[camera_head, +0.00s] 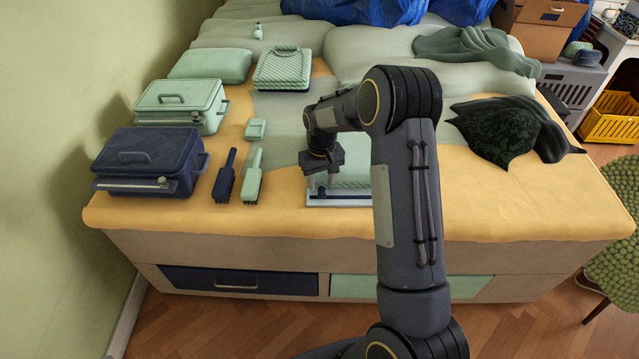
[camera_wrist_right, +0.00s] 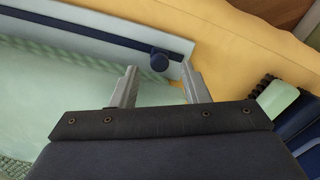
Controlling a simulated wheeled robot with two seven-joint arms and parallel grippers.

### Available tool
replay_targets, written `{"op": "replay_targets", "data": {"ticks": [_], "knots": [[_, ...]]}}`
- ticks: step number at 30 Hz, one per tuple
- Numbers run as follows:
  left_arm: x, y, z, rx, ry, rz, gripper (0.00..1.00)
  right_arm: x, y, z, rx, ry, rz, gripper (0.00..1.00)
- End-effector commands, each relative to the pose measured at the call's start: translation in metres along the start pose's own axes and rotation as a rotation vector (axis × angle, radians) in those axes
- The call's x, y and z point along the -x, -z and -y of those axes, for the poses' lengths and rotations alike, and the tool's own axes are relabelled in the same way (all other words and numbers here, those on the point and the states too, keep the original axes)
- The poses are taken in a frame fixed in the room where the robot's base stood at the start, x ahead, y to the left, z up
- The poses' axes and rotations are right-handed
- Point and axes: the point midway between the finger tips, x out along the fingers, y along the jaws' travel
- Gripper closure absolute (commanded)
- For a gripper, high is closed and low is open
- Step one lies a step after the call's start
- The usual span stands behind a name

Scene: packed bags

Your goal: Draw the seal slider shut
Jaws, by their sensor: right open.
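A mint pouch (camera_head: 350,177) lies near the front edge of the bed, with a pale strip (camera_head: 345,203) and a dark seal track along its front. The right gripper (camera_head: 321,185) partly hides the knob in the head view. My left gripper is out of view.
A mint brush (camera_head: 253,180) and a navy brush (camera_head: 225,178) lie left of the pouch. Dark green cloth items (camera_head: 500,130) lie at right. The yellow cover right of my arm (camera_head: 520,205) is clear.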

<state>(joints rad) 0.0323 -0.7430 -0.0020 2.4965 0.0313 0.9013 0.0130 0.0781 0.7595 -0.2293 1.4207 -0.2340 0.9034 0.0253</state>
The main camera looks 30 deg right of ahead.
Motion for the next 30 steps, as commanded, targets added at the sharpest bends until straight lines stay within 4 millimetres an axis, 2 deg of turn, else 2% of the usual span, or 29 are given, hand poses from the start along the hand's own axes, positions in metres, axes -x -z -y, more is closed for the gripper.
{"op": "replay_targets", "data": {"ticks": [3, 6, 14, 24, 30], "knots": [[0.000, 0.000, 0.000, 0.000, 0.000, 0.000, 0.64, -0.013, 0.000, 0.000, 0.000, 0.000, 0.002, 0.58], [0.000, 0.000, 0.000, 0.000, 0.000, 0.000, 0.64, -0.018, 0.000, 0.000, 0.000, 0.001, 0.001, 0.58], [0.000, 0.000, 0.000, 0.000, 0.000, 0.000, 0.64, -0.020, 0.000, 0.000, 0.000, 0.001, 0.000, 0.58], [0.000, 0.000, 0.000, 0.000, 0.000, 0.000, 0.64, -0.019, 0.000, 0.000, 0.000, 0.001, 0.000, 1.00], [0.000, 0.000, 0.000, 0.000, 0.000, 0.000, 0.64, -0.019, 0.000, 0.000, 0.000, 0.001, 0.000, 1.00]]}}
